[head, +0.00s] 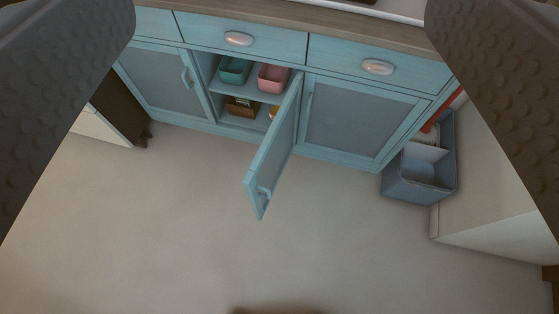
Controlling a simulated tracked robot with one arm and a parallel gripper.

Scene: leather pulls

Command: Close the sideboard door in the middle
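The blue sideboard (340,162) stands at the top of the head view. Its middle door (275,150) is open and sticks out into the room, hinged on the right side of the middle opening. A pull (264,193) shows near the door's free edge. The left door (165,82) and right door (350,120) are shut. My gripper (280,100) is open, with its dark, dimpled fingers wide apart at the left and right of the picture. Nothing is between the fingertips close up, and the door appears farther away, not touched.
The opening holds a green bin (235,70), a pink bin (272,78) and a brown box (242,107). A blue-grey divided bin (420,175) stands at the right beside a white unit (490,200). A dark piece of furniture (118,108) is at the left. The floor (160,220) before the door is clear.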

